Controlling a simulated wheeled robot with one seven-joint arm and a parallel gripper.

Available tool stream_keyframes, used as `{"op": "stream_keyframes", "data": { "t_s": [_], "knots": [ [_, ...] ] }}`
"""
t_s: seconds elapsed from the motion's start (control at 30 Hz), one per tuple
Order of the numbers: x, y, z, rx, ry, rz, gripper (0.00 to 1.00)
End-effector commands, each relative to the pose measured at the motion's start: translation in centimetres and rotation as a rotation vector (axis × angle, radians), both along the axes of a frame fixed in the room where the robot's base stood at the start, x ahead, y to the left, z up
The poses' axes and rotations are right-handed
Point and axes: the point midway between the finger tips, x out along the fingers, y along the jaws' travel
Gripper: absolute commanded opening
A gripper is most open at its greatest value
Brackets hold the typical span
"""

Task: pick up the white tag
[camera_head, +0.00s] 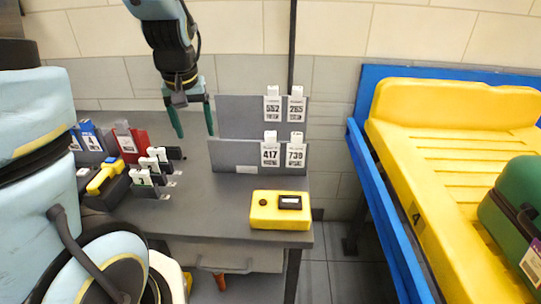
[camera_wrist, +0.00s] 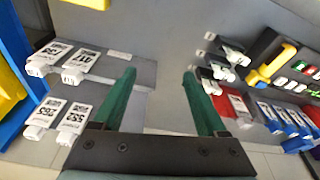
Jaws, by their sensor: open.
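Several white tags hang on a grey two-tier rack (camera_head: 240,155) at the table's back right. The upper tags are 552 (camera_head: 272,106) and 265 (camera_head: 296,106); the lower are 417 (camera_head: 270,152) and a 730-like number (camera_head: 296,153). They show at left in the wrist view, including 417 (camera_wrist: 80,68) and 552 (camera_wrist: 76,118). I cannot tell which one the task names. My gripper (camera_head: 194,132) is open and empty, pointing down left of the rack, apart from the tags. Its green fingers (camera_wrist: 160,75) also show in the wrist view.
A yellow device (camera_head: 262,212) lies at the table's front right. Small white-topped holders (camera_head: 145,170), a yellow-handled tool (camera_head: 102,178), a red holder (camera_head: 136,140) and blue items (camera_head: 88,134) crowd the left. A blue-framed conveyor (camera_head: 385,225) with a yellow tray (camera_head: 440,105) and green case stands right.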

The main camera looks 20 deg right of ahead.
Motion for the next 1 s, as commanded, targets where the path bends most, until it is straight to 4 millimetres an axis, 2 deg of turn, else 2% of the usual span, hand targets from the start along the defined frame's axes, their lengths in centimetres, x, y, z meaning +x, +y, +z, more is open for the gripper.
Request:
{"op": "stream_keyframes", "data": {
  "t_s": [0.03, 0.3, 0.4, 0.5, 0.67, 1.0],
  "knots": [
    [0.4, -2.1, -0.2, -0.002, -0.013, -0.028, 0.75],
    [1.1, -11.8, 0.8, -0.021, -0.093, -0.127, 0.75],
    [0.8, -14.8, 1.3, -0.03, -0.119, -0.156, 0.75],
    [0.4, -16.9, 1.8, -0.038, -0.139, -0.178, 0.75],
    [0.2, -18.4, 2.0, -0.043, -0.152, -0.19, 0.75],
    [1.9, -19.2, -2.3, -0.043, -0.151, -0.188, 0.75]
  ]
}}
